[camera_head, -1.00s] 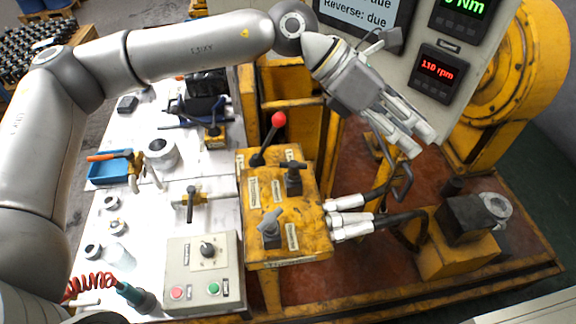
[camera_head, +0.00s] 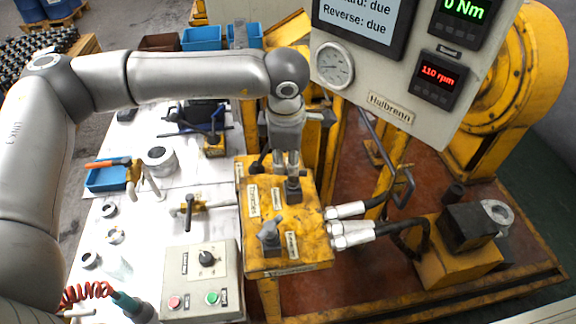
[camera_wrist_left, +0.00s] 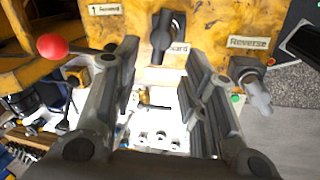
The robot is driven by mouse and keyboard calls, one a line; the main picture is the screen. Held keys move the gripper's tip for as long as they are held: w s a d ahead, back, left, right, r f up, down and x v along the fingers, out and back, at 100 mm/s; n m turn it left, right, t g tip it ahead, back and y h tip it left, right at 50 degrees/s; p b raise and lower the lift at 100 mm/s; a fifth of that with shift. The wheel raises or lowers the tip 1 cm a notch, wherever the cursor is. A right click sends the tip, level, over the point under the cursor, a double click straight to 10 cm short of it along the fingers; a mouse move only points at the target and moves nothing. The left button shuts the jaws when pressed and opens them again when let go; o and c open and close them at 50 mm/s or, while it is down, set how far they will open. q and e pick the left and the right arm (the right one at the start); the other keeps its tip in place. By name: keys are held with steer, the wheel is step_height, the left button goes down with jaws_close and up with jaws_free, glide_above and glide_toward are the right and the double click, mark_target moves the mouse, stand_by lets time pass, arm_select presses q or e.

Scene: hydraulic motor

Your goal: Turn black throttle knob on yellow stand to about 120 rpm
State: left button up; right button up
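The yellow stand (camera_head: 290,255) carries a black knob (camera_head: 293,190) on its top and a grey-handled knob (camera_head: 268,236) nearer its front. My left gripper (camera_head: 286,165) points down just above and behind the black knob in the head view. In the left wrist view its fingers (camera_wrist_left: 160,70) are spread apart, with the black knob (camera_wrist_left: 165,38) showing in the gap. Contact with the knob cannot be told. The red rpm display (camera_head: 438,75) appears to read 110 rpm. My right gripper is not in view.
A red ball lever (camera_wrist_left: 53,46) stands beside the left gripper's finger in the wrist view. A grey control box (camera_head: 205,280) stands left of the stand. Hoses (camera_head: 352,210) leave the stand's right side. A large instrument panel (camera_head: 390,100) stands behind.

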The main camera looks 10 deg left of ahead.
arm_select(q)
steer(key=f, duration=0.3)
steer(key=w+f+p, duration=0.1)
steer(key=f, duration=0.2)
steer(key=shift+c, duration=0.4)
